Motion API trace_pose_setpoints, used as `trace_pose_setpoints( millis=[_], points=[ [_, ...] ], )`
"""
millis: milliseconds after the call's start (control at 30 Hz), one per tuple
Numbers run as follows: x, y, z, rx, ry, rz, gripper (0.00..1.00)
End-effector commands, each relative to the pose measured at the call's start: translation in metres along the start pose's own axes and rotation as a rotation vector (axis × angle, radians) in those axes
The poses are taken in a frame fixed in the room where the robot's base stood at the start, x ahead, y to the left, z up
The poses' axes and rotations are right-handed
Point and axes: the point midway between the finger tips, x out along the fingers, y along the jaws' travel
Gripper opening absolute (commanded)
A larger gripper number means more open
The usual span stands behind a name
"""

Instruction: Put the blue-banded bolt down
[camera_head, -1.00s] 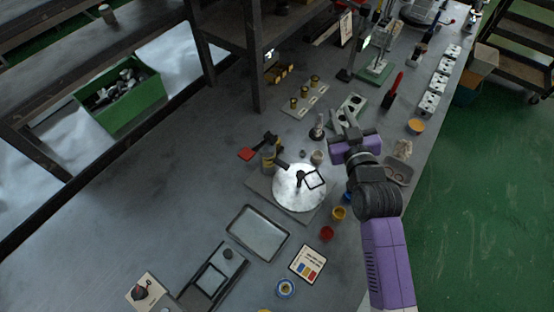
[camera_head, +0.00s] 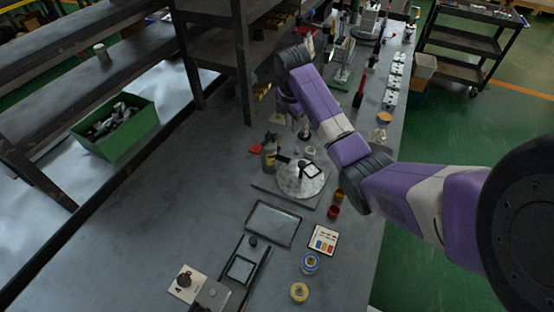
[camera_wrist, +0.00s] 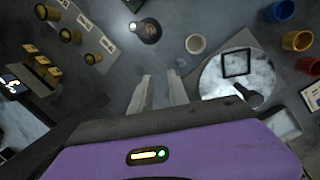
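My gripper (camera_wrist: 159,93) shows two pale fingers standing apart, with only grey table visible between them. In the head view my gripper is partly hidden by my purple arm, above the table by the shelf. A small grey-blue piece (camera_wrist: 181,62) lies on the table just beyond the fingers; it is too small to tell whether it is the blue-banded bolt. A cream cup (camera_wrist: 195,44) stands beside it. A round pale plate (camera_wrist: 215,78) with a black square frame (camera_wrist: 236,63) is to the right.
Blue (camera_wrist: 279,10), yellow (camera_wrist: 297,40) and red cups (camera_head: 334,210) stand right of the plate. A dark-based post (camera_wrist: 148,32) and brass pieces (camera_wrist: 93,58) stand ahead and left. The shelf post (camera_head: 243,65) is close to my arm. A tray (camera_head: 272,223) lies nearer.

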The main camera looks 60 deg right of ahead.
Motion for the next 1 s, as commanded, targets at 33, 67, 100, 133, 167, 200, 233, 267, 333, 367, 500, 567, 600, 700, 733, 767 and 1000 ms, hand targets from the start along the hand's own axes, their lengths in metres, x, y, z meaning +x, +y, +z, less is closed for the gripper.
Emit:
trace_pose_setpoints(
  millis=[33,67,100,133,167,200,233,267,333,367,500,567,600,700,733,767,1000],
  points=[
    [0.001,-0.013,0.0,-0.052,0.01,-0.052,0.21],
    [0.0,-0.018,-0.001,-0.082,0.015,-0.074,0.21],
    [-0.001,-0.024,-0.002,-0.117,0.021,-0.096,0.21],
    [-0.001,-0.026,-0.003,-0.138,0.024,-0.108,0.21],
    [-0.001,-0.028,-0.003,-0.154,0.027,-0.114,0.21],
    [0.0,-0.029,-0.003,-0.168,0.028,-0.117,0.21],
    [0.002,-0.029,-0.004,-0.176,0.029,-0.117,0.21],
    [0.004,-0.029,-0.004,-0.18,0.029,-0.116,0.21],
    [0.011,-0.03,-0.004,-0.182,0.029,-0.117,0.21],
    [0.014,-0.031,-0.004,-0.181,0.029,-0.116,0.21],
    [0.027,-0.033,-0.004,-0.179,0.029,-0.116,0.21],
    [0.033,-0.034,-0.004,-0.179,0.029,-0.115,0.21],
    [0.038,-0.036,-0.004,-0.178,0.029,-0.117,0.21],
    [0.052,-0.039,-0.004,-0.178,0.028,-0.116,0.21],
    [0.057,-0.04,-0.004,-0.178,0.028,-0.116,0.21],
    [0.062,-0.04,-0.004,-0.178,0.028,-0.115,0.21],
    [0.076,-0.041,-0.005,-0.178,0.028,-0.112,0.21]
  ],
)
